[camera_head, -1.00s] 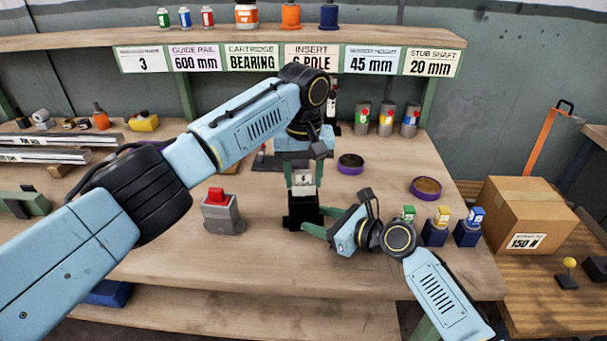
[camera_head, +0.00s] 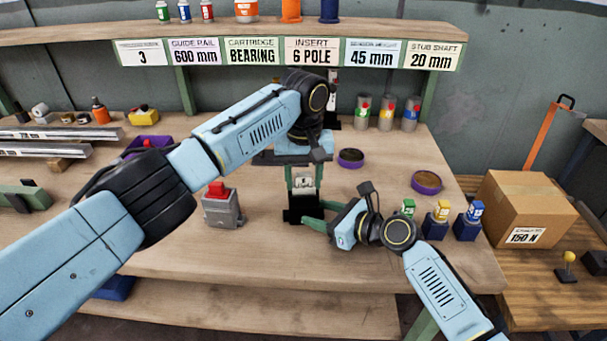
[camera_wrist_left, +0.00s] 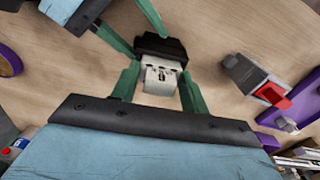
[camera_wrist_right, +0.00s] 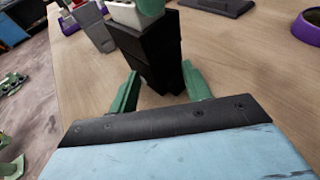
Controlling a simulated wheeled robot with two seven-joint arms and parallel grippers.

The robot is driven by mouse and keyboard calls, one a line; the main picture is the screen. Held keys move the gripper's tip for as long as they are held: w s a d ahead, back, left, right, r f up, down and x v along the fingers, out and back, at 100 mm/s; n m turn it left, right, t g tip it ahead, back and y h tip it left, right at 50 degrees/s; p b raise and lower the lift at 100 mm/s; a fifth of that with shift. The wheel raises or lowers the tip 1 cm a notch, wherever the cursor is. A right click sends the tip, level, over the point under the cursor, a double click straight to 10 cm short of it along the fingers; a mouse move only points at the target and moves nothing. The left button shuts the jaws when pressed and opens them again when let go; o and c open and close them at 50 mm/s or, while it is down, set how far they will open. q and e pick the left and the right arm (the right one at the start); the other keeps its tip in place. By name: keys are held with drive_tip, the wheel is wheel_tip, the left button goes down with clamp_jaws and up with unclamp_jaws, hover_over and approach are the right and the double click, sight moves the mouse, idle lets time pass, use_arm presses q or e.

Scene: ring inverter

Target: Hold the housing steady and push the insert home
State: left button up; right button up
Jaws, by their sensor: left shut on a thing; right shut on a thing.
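The black housing (camera_head: 301,207) stands upright on the bench, and its dark body fills the top of the right wrist view (camera_wrist_right: 150,52). The white insert (camera_head: 304,184) sits upright at the housing's top; how deep it reaches inside is hidden. My left gripper (camera_head: 303,178) points down and is shut on the insert, one green finger on each side, as the left wrist view (camera_wrist_left: 160,86) shows. My right gripper (camera_head: 318,213) reaches in low from the right and is shut on the housing, its fingers either side of the body in the right wrist view (camera_wrist_right: 160,88).
A grey block with a red top (camera_head: 222,208) stands left of the housing. Purple round dishes (camera_head: 351,158) lie behind and to the right (camera_head: 426,182). Blue holders with coloured parts (camera_head: 436,228) stand near my right arm. A cardboard box (camera_head: 530,208) is further right.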

sight(303, 176)
use_arm(q)
drive_tip(key=shift+f, duration=0.4)
drive_tip(key=o, duration=1.1)
drive_tip(key=shift+f, duration=0.1)
drive_tip(key=shift+c, duration=0.2)
wheel_tip(303, 176, up, 12)
